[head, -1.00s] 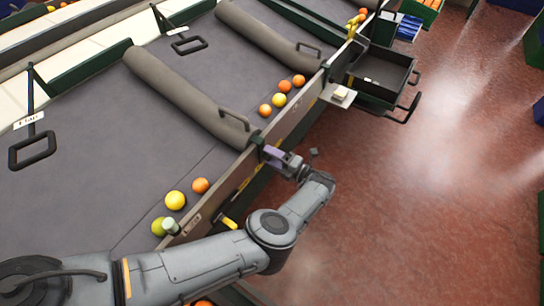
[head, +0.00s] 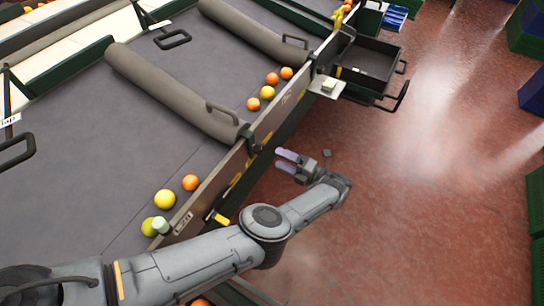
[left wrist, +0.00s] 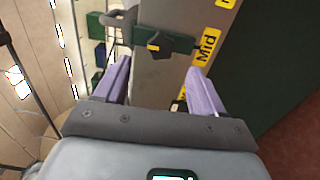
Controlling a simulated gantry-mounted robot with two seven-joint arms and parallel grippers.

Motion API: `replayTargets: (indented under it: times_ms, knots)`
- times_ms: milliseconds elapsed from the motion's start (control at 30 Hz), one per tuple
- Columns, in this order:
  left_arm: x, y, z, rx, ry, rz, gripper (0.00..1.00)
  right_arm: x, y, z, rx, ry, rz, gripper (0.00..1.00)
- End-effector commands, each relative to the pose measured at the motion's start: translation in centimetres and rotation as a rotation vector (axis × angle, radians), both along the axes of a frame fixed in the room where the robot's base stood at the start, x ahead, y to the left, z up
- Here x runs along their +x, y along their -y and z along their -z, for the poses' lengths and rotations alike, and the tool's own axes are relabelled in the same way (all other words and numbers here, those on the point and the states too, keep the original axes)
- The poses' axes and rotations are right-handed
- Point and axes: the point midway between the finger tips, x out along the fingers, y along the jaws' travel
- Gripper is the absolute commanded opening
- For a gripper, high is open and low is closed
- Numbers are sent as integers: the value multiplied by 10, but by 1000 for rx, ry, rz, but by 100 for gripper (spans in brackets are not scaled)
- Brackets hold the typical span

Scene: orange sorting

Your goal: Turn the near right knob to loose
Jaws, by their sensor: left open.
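A dark knob (left wrist: 170,45) with a small yellow mark sits on a green bracket (left wrist: 140,38) in the left wrist view. A yellow "Mid" label (left wrist: 207,45) is beside it, with parts of other yellow labels above and below. I cannot tell exactly which label the knob points to. In the head view a green bracket (head: 251,140) stands on the rail at the end of the near roller. My left gripper (head: 288,160) is open and empty, off the rail's outer side. Its purple fingers (left wrist: 160,80) lie either side of the knob's line, apart from it.
Yellow and orange fruit (head: 176,199) lies along the belt's edge beside the rail. A dark open drawer (head: 368,60) and a small shelf (head: 327,86) stick out further along. The red floor (head: 430,190) right of the rail is clear.

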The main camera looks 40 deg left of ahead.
Motion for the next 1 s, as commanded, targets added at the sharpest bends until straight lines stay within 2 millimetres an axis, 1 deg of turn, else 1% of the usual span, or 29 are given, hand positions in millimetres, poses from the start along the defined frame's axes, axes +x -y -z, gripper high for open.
replayTargets:
  times_ms: [33,100,300,767,867,967,1000]
  knots:
    - [1,7,3,-1,1,1,70,0,0,7,0,0,0,43]
    - [2,14,3,-1,2,1,70,0,0,11,0,0,0,43]
    - [3,26,0,0,0,-1,70,0,0,14,0,-1,0,43]
    - [3,27,-1,0,0,-1,70,0,1,13,-4,0,-3,43]
    - [3,27,-9,0,1,0,70,0,1,6,-6,-1,-3,43]
    - [3,27,-25,0,1,0,70,0,1,-9,-6,-2,-3,43]
    - [3,27,-34,0,1,0,70,0,1,-19,-6,-2,-3,43]
